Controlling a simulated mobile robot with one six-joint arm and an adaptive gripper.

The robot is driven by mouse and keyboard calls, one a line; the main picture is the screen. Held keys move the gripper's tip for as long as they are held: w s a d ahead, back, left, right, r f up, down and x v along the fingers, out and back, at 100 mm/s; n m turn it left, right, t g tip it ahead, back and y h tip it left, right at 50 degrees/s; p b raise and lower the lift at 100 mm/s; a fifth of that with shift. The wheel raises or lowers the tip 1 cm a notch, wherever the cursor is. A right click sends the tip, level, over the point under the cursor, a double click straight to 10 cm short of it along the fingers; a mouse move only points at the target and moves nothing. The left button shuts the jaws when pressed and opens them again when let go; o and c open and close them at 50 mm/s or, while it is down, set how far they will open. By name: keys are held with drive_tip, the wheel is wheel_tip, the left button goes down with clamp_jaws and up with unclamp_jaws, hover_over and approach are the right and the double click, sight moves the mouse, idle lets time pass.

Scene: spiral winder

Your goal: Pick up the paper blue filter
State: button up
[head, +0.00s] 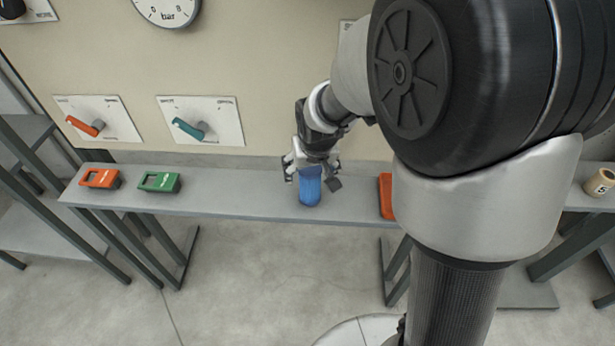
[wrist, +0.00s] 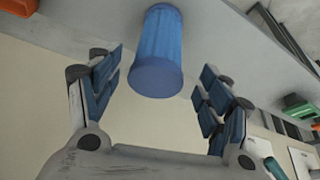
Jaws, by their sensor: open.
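The blue filter (head: 310,188) is a pleated-looking cylinder standing on the narrow grey shelf (head: 235,198) in the head view. In the wrist view the filter (wrist: 158,55) shows between and beyond the fingertips, with its smooth round end towards the camera. In the wrist view the gripper (wrist: 162,85) is open, with a clear gap between each blue-padded finger and the filter. The filter's lower side is partly hidden from the wrist camera.
An orange device (head: 100,179) and a green device (head: 160,182) lie on the shelf's left part. An orange object (head: 386,196) is partly hidden by my arm. The wall behind carries a red lever (head: 85,126) and a teal lever (head: 188,129). A beige roll (head: 600,182) stands far right.

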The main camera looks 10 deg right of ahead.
sight(309, 195)
drive_tip(key=b+x, duration=0.1)
drive_tip(key=x, duration=0.3)
drive_tip(key=shift+s+d+f, duration=0.15)
drive_tip(key=shift+f, duration=0.1)
drive_tip(key=shift+r, duration=0.1)
drive_tip(key=c, duration=1.2)
